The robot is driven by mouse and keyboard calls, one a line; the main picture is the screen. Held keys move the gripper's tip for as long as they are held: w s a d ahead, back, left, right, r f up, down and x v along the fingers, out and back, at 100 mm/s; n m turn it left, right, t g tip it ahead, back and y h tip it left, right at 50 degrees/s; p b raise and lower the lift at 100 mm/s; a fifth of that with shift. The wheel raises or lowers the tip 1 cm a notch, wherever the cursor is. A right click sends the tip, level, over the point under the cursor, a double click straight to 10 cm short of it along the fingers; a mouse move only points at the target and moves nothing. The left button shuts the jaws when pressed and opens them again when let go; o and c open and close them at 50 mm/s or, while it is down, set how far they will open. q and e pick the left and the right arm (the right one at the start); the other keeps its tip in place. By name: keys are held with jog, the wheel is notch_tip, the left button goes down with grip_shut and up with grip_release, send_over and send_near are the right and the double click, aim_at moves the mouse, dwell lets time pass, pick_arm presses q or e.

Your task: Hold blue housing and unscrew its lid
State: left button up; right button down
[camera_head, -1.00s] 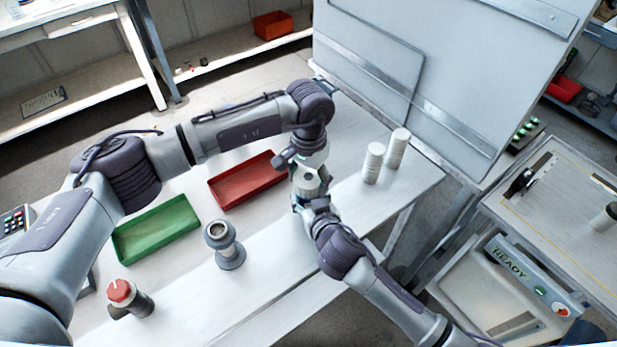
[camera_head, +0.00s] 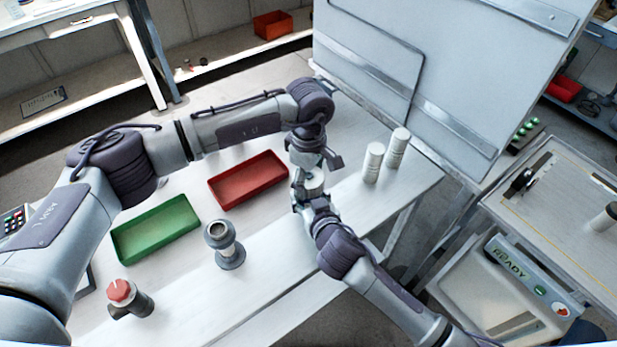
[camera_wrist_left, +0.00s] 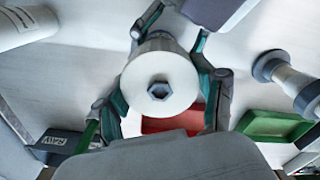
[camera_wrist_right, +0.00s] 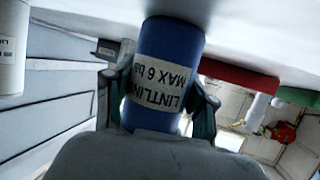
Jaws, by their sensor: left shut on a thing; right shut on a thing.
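The blue housing (camera_wrist_right: 168,50) stands upright in the right wrist view, with a white printed label around it. My right gripper (camera_wrist_right: 162,100) is shut on it from the side. The white lid (camera_wrist_left: 160,85), with a dark hexagonal recess in its middle, shows from above in the left wrist view. My left gripper (camera_wrist_left: 165,65) is shut on the lid, one finger on each side. In the head view the left gripper (camera_head: 316,168) is directly above the right gripper (camera_head: 312,190). The blue body is mostly hidden there.
Two white cylinders (camera_head: 372,163) stand right of the grippers, before an upright panel (camera_head: 440,80).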

pick_arm(q)
jog(key=n, duration=3)
jog(key=shift+r+n, duration=0.1)
jog(key=shift+n, duration=0.3)
jog(key=n, duration=1.2)
jog(key=shift+n, duration=0.4)
jog(key=shift+d+n, duration=0.45)
jog(key=shift+n, duration=0.45)
jog(key=shift+d+r+n, duration=0.15)
jog(key=shift+r+n, duration=0.05)
jog(key=shift+n, duration=1)
jog(key=shift+a+n, duration=0.4)
jog(key=shift+a, duration=0.1)
